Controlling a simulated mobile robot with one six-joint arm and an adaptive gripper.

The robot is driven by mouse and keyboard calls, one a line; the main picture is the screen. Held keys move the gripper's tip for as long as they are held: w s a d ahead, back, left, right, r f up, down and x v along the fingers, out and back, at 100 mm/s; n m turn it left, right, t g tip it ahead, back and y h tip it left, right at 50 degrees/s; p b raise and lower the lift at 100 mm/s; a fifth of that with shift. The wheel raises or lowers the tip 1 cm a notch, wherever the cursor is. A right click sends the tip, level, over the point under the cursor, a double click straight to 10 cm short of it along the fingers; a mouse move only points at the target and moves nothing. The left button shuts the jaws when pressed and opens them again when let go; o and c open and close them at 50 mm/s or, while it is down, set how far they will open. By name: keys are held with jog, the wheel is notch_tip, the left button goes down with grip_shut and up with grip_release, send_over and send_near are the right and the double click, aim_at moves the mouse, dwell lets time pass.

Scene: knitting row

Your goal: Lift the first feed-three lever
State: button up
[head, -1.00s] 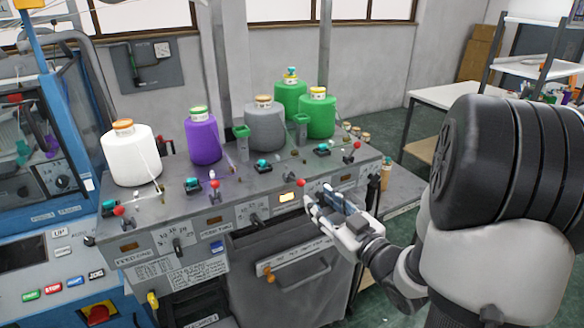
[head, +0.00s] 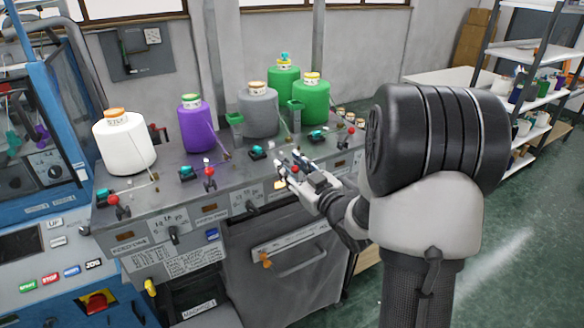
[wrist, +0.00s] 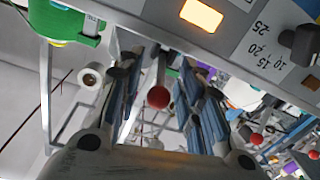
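A lever with a red ball knob (wrist: 158,97) shows in the wrist view between the two fingers of my gripper (wrist: 160,85). The fingers are open, one on each side, with gaps to the knob. The lever's base is partly hidden by the fingers.
Other red-knobbed levers stand along the panel, two to the left (head: 209,171) and one to the right (head: 351,130). Yarn cones, such as a grey one (head: 259,112), stand behind. A dark selector knob (wrist: 302,42) is near my gripper. The floor (head: 505,240) at right is clear.

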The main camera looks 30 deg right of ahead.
grip_shut()
dwell(0.6)
